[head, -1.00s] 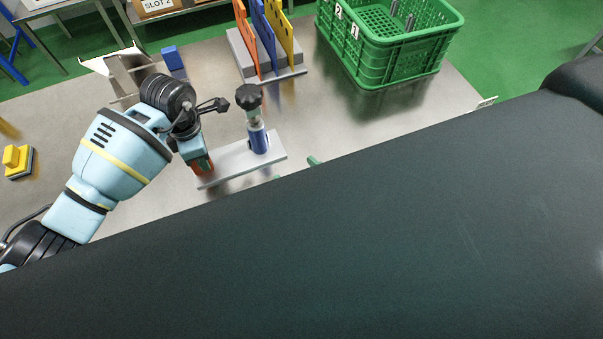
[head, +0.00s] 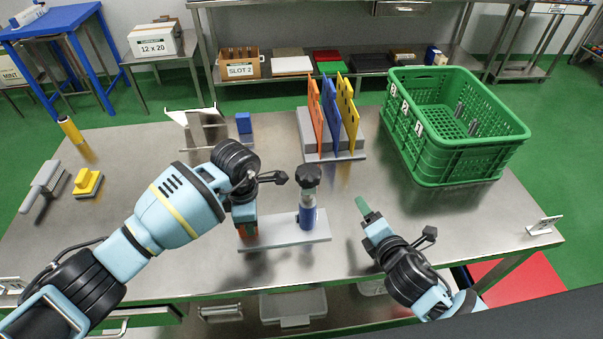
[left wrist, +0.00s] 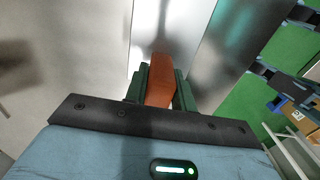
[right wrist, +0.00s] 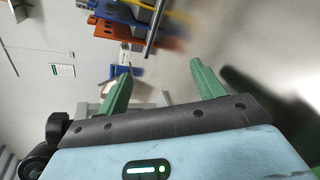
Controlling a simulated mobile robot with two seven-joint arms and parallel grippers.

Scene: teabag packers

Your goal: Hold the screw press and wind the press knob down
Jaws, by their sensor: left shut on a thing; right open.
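The screw press has a pale grey base plate (head: 285,235), a blue-and-silver post (head: 307,214) and a black press knob (head: 308,178) on top. It stands upright on the metal table. My left gripper (head: 247,224) is shut on the orange grip (head: 248,238) at the plate's left end. In the left wrist view the orange grip (left wrist: 160,82) sits between the green fingers. My right gripper (head: 366,210) is open and empty, to the right of the press and apart from it. Its two green fingers (right wrist: 158,82) stand apart in the right wrist view.
Orange, blue and yellow dividers (head: 333,115) stand behind the press. A green crate (head: 458,153) is at the back right. A blue block (head: 244,123) and a metal stand (head: 203,130) are behind the left arm. A yellow-handled tool (head: 88,183) lies at left.

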